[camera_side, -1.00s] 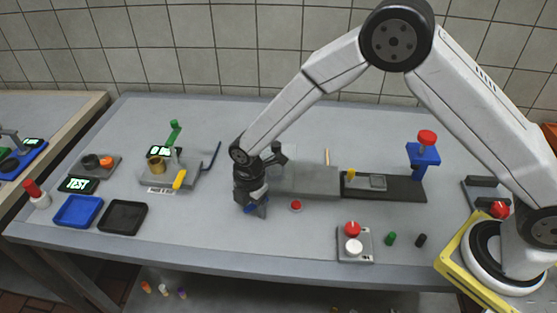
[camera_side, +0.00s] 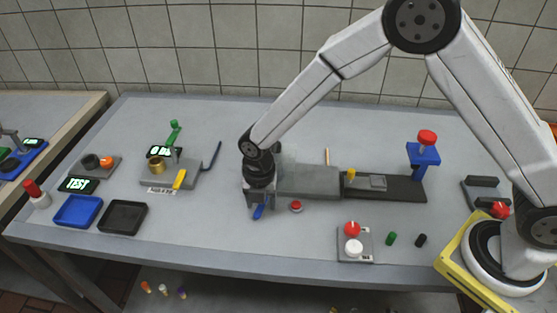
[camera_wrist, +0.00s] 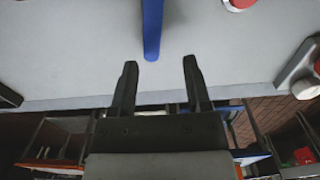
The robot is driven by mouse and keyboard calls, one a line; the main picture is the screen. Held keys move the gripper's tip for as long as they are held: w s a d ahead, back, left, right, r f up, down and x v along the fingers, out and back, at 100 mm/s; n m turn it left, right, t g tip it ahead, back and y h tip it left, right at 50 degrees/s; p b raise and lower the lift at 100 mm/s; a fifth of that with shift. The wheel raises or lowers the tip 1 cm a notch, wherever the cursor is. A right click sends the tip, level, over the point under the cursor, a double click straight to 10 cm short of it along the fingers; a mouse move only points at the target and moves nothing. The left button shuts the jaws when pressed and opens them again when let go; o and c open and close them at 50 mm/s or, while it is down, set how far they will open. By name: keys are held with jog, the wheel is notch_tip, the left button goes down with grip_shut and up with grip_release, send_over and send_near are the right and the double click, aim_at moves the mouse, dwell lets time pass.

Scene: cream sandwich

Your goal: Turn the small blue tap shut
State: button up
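The small blue tap's handle (camera_side: 258,212) shows as a blue bar low under my gripper (camera_side: 259,204) in the side view. It juts toward the front edge of the table; its body is hidden behind my gripper. In the wrist view the blue handle (camera_wrist: 153,28) comes down from the top edge, and its end lies just ahead of the gap between my two dark fingertips (camera_wrist: 160,65), left of the middle. The fingers are apart with clear space between them. Neither finger visibly touches the handle.
A red button (camera_side: 296,206) sits close to the right of my gripper. A grey block (camera_side: 309,181) adjoins it behind. A box with red and white knobs (camera_side: 354,246) stands front right. A grey stand with a yellow handle (camera_side: 179,180) is to the left.

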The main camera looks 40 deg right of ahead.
aim_at(258, 212)
notch_tip(258, 212, up, 5)
jog(key=shift+r, duration=0.1)
jog(key=shift+s+d+r+m, duration=0.15)
jog(key=shift+d+r+m, duration=0.15)
jog(key=shift+d+m, duration=0.3)
jog(key=shift+s+d+r+m, duration=0.1)
jog(key=shift+d+r+m, duration=0.15)
jog(key=shift+d+m, duration=0.3)
jog(key=shift+a, duration=0.1)
jog(key=shift+w+a+f, duration=0.25)
jog(key=shift+w+a, duration=0.05)
jog(key=shift+a, duration=0.4)
jog(key=shift+w+a+f, duration=0.2)
jog(key=shift+w+a, duration=0.1)
jog(key=shift+a, duration=0.35)
jog(key=shift+f, duration=0.1)
jog(key=shift+f, duration=3.85)
